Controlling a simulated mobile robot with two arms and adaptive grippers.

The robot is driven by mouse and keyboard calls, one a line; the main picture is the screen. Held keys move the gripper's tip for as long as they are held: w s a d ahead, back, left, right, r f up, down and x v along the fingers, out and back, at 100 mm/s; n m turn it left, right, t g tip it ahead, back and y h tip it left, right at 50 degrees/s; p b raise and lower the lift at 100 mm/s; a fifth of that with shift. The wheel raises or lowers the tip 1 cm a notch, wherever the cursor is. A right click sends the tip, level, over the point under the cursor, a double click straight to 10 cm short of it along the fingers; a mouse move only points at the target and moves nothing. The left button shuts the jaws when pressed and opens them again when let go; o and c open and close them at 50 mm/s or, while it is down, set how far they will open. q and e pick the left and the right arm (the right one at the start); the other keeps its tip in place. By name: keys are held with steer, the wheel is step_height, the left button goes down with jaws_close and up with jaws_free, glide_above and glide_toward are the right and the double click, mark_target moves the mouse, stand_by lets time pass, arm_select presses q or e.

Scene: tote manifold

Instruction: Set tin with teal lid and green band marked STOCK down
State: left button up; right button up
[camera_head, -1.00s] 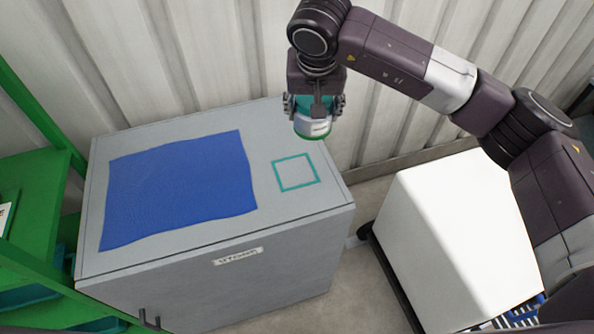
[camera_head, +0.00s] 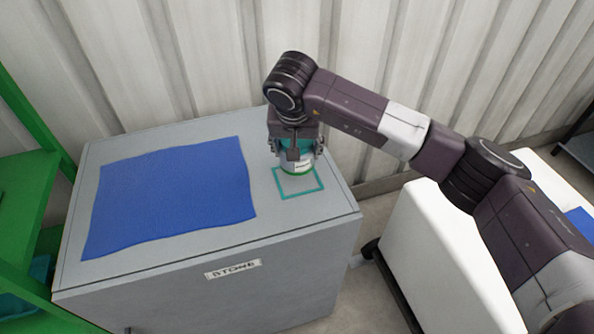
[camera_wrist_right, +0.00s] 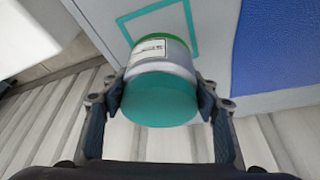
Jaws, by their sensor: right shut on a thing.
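The tin (camera_head: 297,170) has a teal lid, a pale body and a green band at its lower end. My right gripper (camera_head: 296,150) is shut on it and holds it upright, lid toward the palm. In the right wrist view the tin (camera_wrist_right: 160,80) sits between the two fingers of the gripper (camera_wrist_right: 160,100). The teal square outline (camera_head: 318,188) on the grey cabinet top (camera_head: 270,222) lies just below the tin, which overlaps its back part in the head view. I cannot tell whether the tin touches the top. My left gripper is not in view.
A blue cloth (camera_head: 172,195) covers the cabinet top left of the square. A green rack (camera_head: 25,200) stands at the left. A large white block (camera_head: 425,255) stands to the right. The corrugated wall (camera_head: 190,60) is close behind.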

mark_target(297, 163)
step_height(297, 163, down, 5)
steer(key=shift+r+b, duration=0.1)
steer(key=shift+b, duration=0.95)
steer(key=shift+f, duration=0.25)
steer(key=o, duration=1.2)
steer(key=shift+r, duration=0.15)
steer(key=shift+r, duration=0.2)
steer(key=b+v, duration=0.1)
steer(key=v, duration=1)
steer(key=shift+s+r, duration=0.25)
steer(key=shift+r, duration=0.05)
